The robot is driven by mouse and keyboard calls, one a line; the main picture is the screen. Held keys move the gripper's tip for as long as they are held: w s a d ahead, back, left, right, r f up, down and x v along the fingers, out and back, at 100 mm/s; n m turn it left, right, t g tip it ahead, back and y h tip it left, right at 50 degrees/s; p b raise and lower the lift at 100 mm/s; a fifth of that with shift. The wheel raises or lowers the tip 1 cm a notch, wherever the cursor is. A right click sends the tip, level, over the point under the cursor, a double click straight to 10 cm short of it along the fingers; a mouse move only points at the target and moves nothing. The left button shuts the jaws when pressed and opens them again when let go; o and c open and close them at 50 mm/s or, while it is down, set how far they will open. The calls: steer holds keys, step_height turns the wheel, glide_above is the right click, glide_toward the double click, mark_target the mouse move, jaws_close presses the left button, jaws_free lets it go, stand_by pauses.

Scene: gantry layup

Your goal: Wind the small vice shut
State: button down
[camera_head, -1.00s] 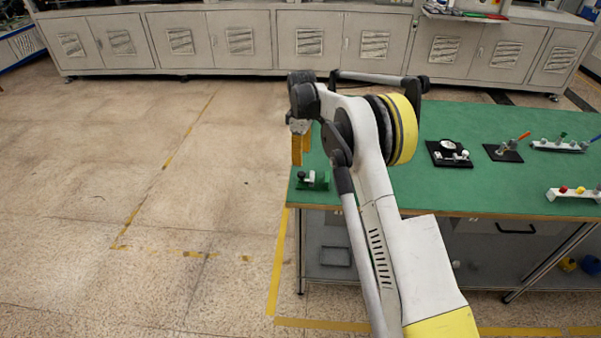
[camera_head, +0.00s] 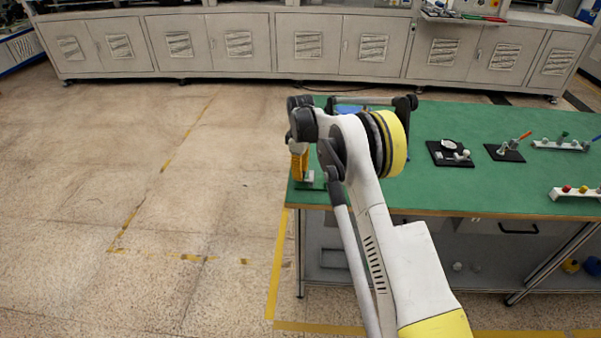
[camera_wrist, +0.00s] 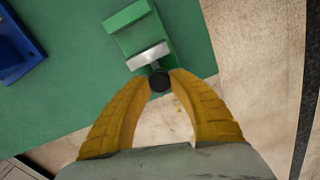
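The small vice has a green body (camera_wrist: 140,25), a pale metal jaw (camera_wrist: 148,55) and a dark round knob (camera_wrist: 159,80) at its near end in the wrist view. A gap shows between the pale jaw and the green block at the far end. My gripper's yellow fingertips (camera_wrist: 160,79) lie on either side of the knob, very close to it. I cannot tell whether they touch or grip it. In the head view my gripper (camera_head: 300,178) is low over the vice (camera_head: 312,184) at the table's left front corner, hiding part of it.
The green table (camera_head: 440,190) extends right, with black-based fixtures (camera_head: 450,153) and white racks (camera_head: 575,193) well away. A blue container (camera_wrist: 18,50) lies left of the vice in the wrist view. The table edge is close to the vice, with open floor (camera_head: 150,240) beyond.

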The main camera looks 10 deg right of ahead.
steer(key=shift+m, duration=0.4)
steer(key=m, duration=0.3)
steer(key=shift+m, duration=2.7)
steer(key=c, duration=1.1)
jaws_free()
